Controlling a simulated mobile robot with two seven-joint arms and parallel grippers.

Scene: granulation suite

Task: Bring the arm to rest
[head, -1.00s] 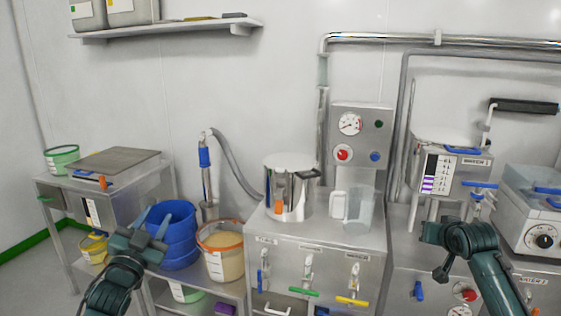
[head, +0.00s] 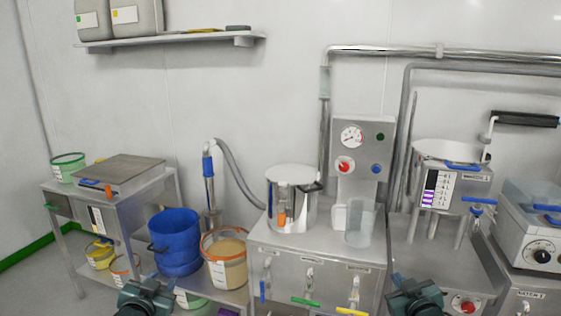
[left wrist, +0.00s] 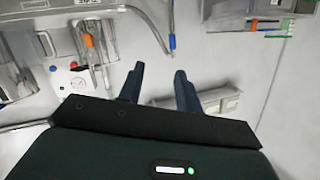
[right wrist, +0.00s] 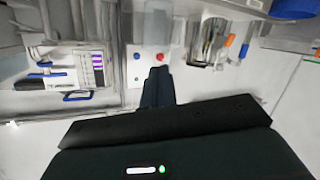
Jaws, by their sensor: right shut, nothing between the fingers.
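My left gripper (head: 147,290) is at the bottom edge of the head view, left of centre, in front of the low shelf with the buckets. In the left wrist view its two fingers (left wrist: 158,74) stand apart with nothing between them. My right gripper (head: 415,293) is at the bottom edge, right of centre, in front of the benches. In the right wrist view its fingers (right wrist: 158,73) are together, holding nothing. Most of both arms is out of the head view.
A steel bench (head: 315,247) bears a pot (head: 292,207), a clear jug (head: 360,222) and a gauge panel (head: 352,150). At left are a blue bucket (head: 175,240), an orange-rimmed tub (head: 225,262) and a scale (head: 122,170). A hopper unit (head: 452,185) stands at right.

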